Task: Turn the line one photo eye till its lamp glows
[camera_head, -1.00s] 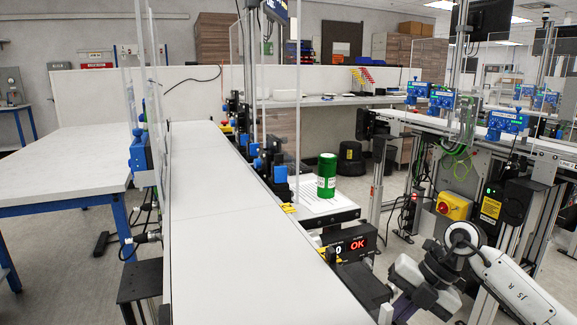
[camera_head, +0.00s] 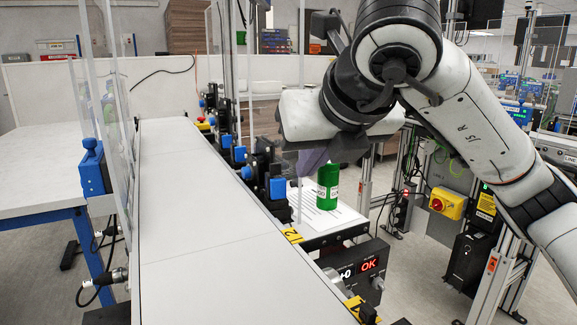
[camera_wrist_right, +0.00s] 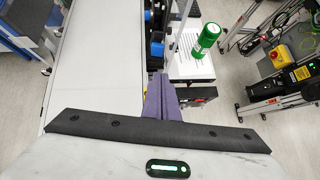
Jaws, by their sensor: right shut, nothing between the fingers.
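A white belt conveyor (camera_head: 200,215) runs away from me. Blue-and-black sensor units (camera_head: 270,180) stand along its right edge, and a blue box with a round knob (camera_head: 94,172) is on its left side. I cannot tell which is the line one photo eye, and no glowing lamp is clear on these units. My right gripper (camera_head: 310,165) hangs just right of the sensor units, partly hidden by its own wrist. In the right wrist view its purple fingers (camera_wrist_right: 159,82) are shut and empty, with a blue sensor part (camera_wrist_right: 156,46) beyond them. My left gripper is not in view.
A green canister (camera_head: 328,186) stands on a small side table (camera_head: 340,217) right beside the gripper. A display reading OK (camera_head: 368,265) sits below it. Clear upright panels (camera_head: 108,80) edge the conveyor. A yellow-and-red switch (camera_head: 446,205) is farther right.

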